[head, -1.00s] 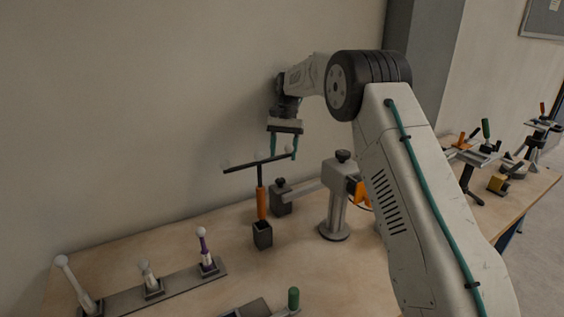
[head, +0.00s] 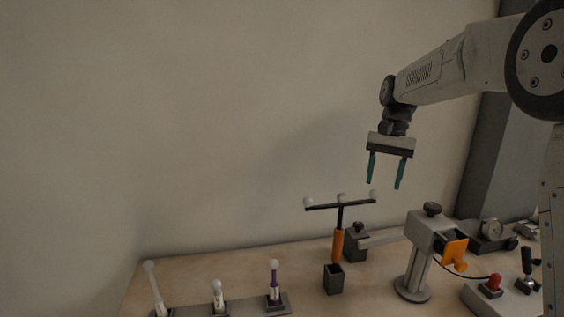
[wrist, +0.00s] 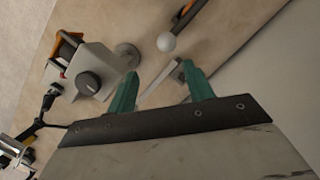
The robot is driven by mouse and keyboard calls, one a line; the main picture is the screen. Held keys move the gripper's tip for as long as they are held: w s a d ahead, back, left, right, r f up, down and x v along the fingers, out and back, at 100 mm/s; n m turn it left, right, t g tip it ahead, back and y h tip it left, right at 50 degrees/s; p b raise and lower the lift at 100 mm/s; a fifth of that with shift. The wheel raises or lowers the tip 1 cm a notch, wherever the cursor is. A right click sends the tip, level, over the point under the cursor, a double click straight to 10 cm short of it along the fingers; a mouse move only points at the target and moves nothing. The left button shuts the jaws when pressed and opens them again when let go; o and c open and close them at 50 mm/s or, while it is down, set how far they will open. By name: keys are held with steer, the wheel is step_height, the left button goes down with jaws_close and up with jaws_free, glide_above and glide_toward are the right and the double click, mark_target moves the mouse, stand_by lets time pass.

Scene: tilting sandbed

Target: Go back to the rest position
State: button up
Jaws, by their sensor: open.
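My gripper (head: 385,185) is open and empty. In the head view it hangs at the upper right with its teal fingers pointing down. It is above and a little right of a T-shaped wand (head: 337,243) with an orange handle and white balls on its black crossbar. The wand stands upright in a dark square holder (head: 333,280). In the wrist view the two teal fingers (wrist: 160,88) are apart with nothing between them, and one white ball (wrist: 166,42) of the wand shows beyond them.
A grey clamp stand (head: 418,262) with an orange part stands right of the wand. A rail (head: 245,307) with several white-tipped sticks lies at the lower left. A box with a red button (head: 494,281) and a gauge (head: 491,229) are at the right. The wall is behind.

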steer(key=s+r+n+t, duration=0.1)
steer(key=s+r, duration=0.3)
steer(key=s, duration=0.6)
steer(key=s+f+n+t+h, duration=0.1)
steer(key=s+f+n, duration=0.1)
steer(key=s, duration=1.2)
steer(key=s+f+n+t, duration=0.1)
steer(key=s+f, duration=0.4)
steer(key=s, duration=0.9)
steer(key=shift+s+d+f+n+t+h, duration=0.2)
steer(key=shift+s+d+n+t+h, duration=0.05)
steer(key=shift+n+t+h, duration=0.15)
